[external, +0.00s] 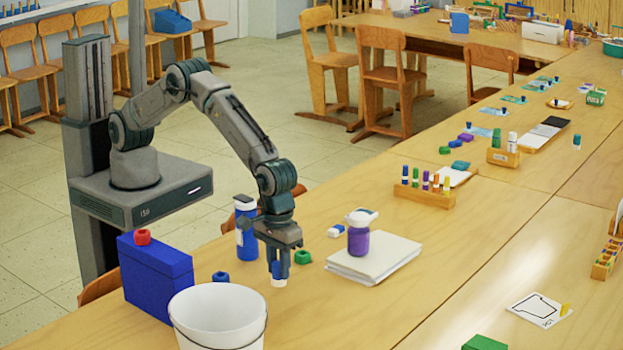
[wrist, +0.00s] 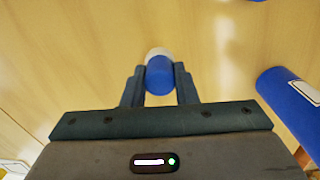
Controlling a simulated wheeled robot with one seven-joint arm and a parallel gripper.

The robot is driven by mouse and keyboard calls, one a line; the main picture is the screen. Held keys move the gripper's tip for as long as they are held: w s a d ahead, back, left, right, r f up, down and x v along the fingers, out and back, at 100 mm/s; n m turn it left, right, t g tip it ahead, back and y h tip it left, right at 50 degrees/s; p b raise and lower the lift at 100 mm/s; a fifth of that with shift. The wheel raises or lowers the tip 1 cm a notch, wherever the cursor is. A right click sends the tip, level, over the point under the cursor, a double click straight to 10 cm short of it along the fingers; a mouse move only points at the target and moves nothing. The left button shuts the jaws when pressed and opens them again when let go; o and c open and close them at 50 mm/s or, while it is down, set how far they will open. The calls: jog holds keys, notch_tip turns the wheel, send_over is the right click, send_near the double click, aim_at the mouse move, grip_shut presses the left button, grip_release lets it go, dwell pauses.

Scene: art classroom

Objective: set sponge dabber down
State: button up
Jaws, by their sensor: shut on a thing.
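The sponge dabber (wrist: 158,76) has a blue body and a white end, and it sits between my two fingers in the wrist view. In the external view the dabber (external: 279,281) points down, its white end lowest, close to the table (external: 330,312). I cannot tell whether that end touches the wood. My gripper (external: 280,266) is shut on the blue body, which the fingers partly hide. The gripper (wrist: 159,88) points down over bare table in the wrist view.
A white bucket (external: 217,318) and blue box (external: 157,280) stand left. A purple jar (external: 358,238) stands on a paper stack (external: 388,258). Table in front is clear.

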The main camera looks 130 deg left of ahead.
jog(key=shift+f, duration=0.7)
jog(key=shift+f, duration=0.15)
jog(key=o, duration=0.9)
jog(key=shift+o, duration=0.2)
